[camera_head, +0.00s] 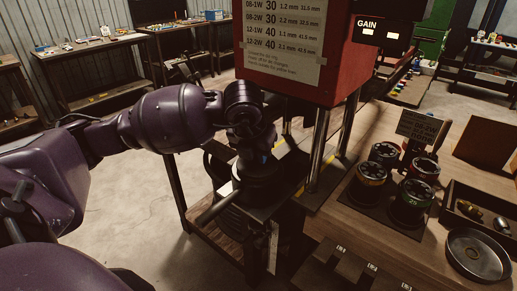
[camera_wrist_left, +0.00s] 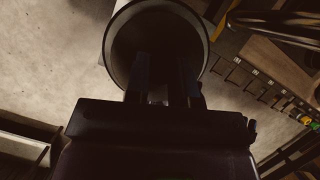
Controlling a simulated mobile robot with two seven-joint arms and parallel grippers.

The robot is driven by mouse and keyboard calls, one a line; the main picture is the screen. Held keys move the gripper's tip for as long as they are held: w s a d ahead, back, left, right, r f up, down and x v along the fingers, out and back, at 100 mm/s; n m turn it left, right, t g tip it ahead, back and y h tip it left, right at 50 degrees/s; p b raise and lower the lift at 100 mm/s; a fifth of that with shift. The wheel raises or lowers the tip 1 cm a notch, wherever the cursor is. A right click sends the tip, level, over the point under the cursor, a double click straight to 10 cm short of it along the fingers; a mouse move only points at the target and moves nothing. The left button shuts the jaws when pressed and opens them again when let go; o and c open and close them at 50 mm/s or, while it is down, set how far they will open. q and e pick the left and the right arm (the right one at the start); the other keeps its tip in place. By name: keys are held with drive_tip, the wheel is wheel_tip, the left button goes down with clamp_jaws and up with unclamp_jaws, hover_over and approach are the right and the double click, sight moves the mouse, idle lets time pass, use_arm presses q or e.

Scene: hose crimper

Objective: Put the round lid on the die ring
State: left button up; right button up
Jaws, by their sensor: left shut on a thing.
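My left gripper (camera_head: 258,165) is in front of the red press, between its steel posts and my purple left arm. In the left wrist view its two fingers (camera_wrist_left: 163,85) are close together over a large round dark thing with a pale rim, which looks like the round lid (camera_wrist_left: 152,32); they are shut on it, and their tips are hard to see against it. In the head view the lid is not clear in the dark area around the gripper. I cannot pick out the die ring for certain there either. My right gripper is not in view.
The red press (camera_head: 300,60) with a printed chart stands over the work spot. On the wooden bench to the right are several round die sets (camera_head: 368,182), a small sign (camera_head: 422,128), a metal dish (camera_head: 478,257) and a tray of brass fittings (camera_head: 452,217). Open floor lies left.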

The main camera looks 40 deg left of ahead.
use_arm(q)
drive_tip(key=shift+f, duration=0.35)
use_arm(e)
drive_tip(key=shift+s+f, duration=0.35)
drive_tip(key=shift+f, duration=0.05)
use_arm(q)
drive_tip(key=shift+r, duration=0.1)
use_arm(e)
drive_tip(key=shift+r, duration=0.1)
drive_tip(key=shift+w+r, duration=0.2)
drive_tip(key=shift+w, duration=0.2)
use_arm(q)
drive_tip(key=shift+f, duration=0.3)
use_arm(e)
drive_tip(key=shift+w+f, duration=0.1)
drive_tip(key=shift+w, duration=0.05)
use_arm(q)
drive_tip(key=shift+b, duration=0.3)
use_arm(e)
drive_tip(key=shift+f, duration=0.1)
